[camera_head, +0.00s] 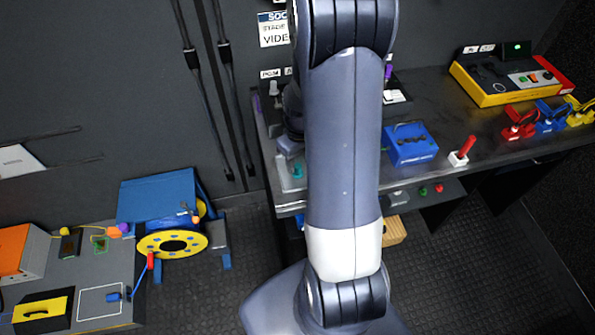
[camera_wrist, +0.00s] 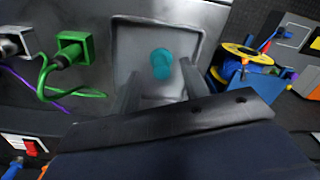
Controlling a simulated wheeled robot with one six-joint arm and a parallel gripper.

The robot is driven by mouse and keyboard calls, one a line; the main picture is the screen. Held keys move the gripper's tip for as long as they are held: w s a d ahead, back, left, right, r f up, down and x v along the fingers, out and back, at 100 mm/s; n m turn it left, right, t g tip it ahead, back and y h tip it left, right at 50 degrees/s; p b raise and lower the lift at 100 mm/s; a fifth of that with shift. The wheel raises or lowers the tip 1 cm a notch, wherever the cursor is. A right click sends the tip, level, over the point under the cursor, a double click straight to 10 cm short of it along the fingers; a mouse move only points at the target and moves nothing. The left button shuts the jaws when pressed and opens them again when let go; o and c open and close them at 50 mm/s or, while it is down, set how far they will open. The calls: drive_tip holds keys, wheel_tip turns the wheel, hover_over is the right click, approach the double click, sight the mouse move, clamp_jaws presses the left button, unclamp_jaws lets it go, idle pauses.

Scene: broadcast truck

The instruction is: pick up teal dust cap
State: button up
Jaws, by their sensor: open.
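The teal dust cap (camera_wrist: 161,64) sits on a pale grey square recessed plate (camera_wrist: 128,62) in the wrist view, ahead of my gripper. My gripper (camera_wrist: 160,82) is open, with its two dark fingers on either side of the cap's near end. No contact between fingers and cap can be made out. In the head view the teal cap (camera_head: 297,172) shows small at the left end of the bench, just left of my arm.
A green connector (camera_wrist: 71,50) with a green cable is left of the plate. A blue and yellow cable reel (camera_head: 172,243) stands left of the bench (camera_head: 440,105). A blue box (camera_head: 410,145) and a red-handled switch (camera_head: 462,151) stand on the bench.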

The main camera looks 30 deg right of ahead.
sight(298, 166)
drive_tip(key=shift+a+f, duration=0.1)
drive_tip(key=shift+f, duration=1.5)
drive_tip(key=c, duration=0.8)
